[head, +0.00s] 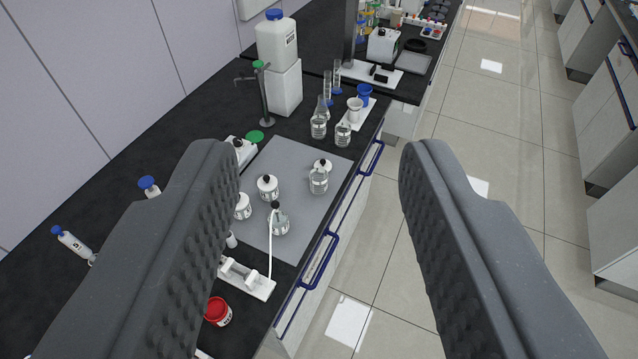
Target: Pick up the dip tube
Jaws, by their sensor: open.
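My gripper (318,152) is open, with its two dark grey ribbed fingers wide apart in the foreground and nothing between them. It is above and in front of the bench, and the left finger hides part of it. A thin white tube (270,252), which may be the dip tube, stands between a black-stoppered glass bottle (280,226) and a white holder (248,279) at the mat's near edge. I cannot tell if the tube is attached to either. My gripper is apart from it.
A grey mat (300,150) carries several small bottles. Beyond it are glass flasks (318,127), a white tray (356,113) and a large white canister (276,40). A red-lidded jar (218,311) is near the front. Blue drawer handles (322,262) stick out; the tiled floor (480,140) is clear.

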